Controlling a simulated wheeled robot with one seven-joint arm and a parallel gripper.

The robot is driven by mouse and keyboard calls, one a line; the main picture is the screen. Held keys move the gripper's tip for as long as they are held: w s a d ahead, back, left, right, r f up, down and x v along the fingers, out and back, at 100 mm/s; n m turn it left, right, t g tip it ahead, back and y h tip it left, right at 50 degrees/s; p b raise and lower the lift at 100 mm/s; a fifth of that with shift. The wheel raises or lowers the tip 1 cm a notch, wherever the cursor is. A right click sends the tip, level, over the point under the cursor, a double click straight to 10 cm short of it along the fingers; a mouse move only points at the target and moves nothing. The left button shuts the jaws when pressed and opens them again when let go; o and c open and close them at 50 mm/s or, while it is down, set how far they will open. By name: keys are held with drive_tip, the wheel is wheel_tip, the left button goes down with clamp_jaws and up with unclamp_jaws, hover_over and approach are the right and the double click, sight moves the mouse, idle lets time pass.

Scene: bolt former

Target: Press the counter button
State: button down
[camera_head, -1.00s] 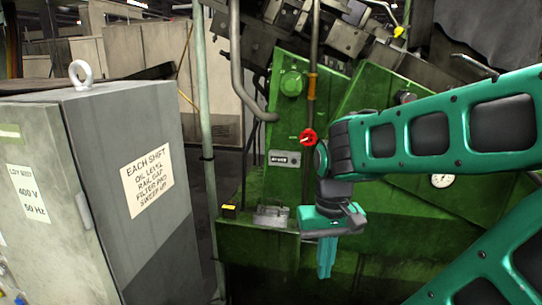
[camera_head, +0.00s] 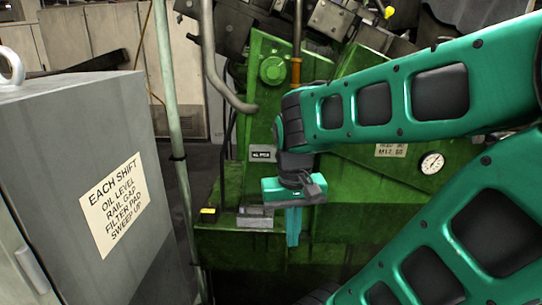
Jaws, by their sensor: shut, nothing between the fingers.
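The counter (camera_head: 262,153) is a small grey plate with a row of digits on the green machine's face, in the head view. My arm covers its right end. I cannot make out a button on it. My gripper (camera_head: 293,238) points straight down, below and a little right of the counter, in front of the green machine. Its teal fingers are shut and empty. They appear apart from the counter, but the depth between them is hard to tell.
A grey cabinet (camera_head: 122,112) with a paper notice stands at left. A pale vertical pipe (camera_head: 172,120) rises beside it. A metal box (camera_head: 254,217) and a small yellow-topped block (camera_head: 208,212) sit on the machine's ledge. A round gauge (camera_head: 432,163) is at right.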

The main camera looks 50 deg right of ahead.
drive_tip(key=w+d+r+m+h, duration=0.2)
drive_tip(key=w+d+r+m, duration=0.2)
drive_tip(key=w+m, duration=0.2)
drive_tip(key=w+d+r+m+h, duration=0.2)
drive_tip(key=w+d+r+m, duration=0.2)
drive_tip(key=w, duration=0.6)
drive_tip(key=w+d+r+m+h, duration=0.2)
drive_tip(key=w+d+r+m, duration=0.2)
drive_tip(key=w+d+m, duration=0.2)
drive_tip(key=w+m, duration=0.2)
drive_tip(key=shift+w+d+m+h, duration=0.15)
drive_tip(key=shift+d+m+h, duration=0.1)
drive_tip(key=shift+m+h, duration=0.15)
drive_tip(key=w+d+f, duration=0.2)
drive_tip(key=d+f, duration=0.6)
drive_tip(key=d, duration=0.1)
drive_tip(key=shift+w, duration=0.4)
